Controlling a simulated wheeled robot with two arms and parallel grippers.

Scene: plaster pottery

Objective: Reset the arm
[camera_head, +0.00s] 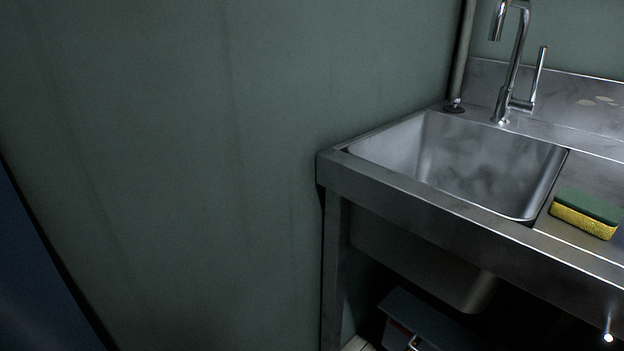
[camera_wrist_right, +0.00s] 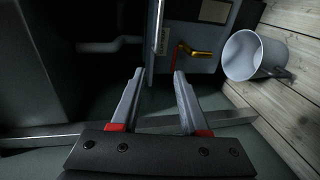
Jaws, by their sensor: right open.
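My right gripper (camera_wrist_right: 157,88) shows in the right wrist view. Its two grey fingers with red bases are apart, and nothing is between them. Beyond the fingertips is a grey box-like unit (camera_wrist_right: 187,75) with a yellow handle-like part (camera_wrist_right: 195,52). Neither gripper shows in the head view. My left gripper is not seen in any view.
A steel sink (camera_head: 470,150) with a tap (camera_head: 515,65) stands at the right in the head view. A yellow-green sponge (camera_head: 586,213) lies on its right ledge. A green wall (camera_head: 200,150) fills the left. A pale bucket (camera_wrist_right: 243,57) lies near wooden planks (camera_wrist_right: 290,95).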

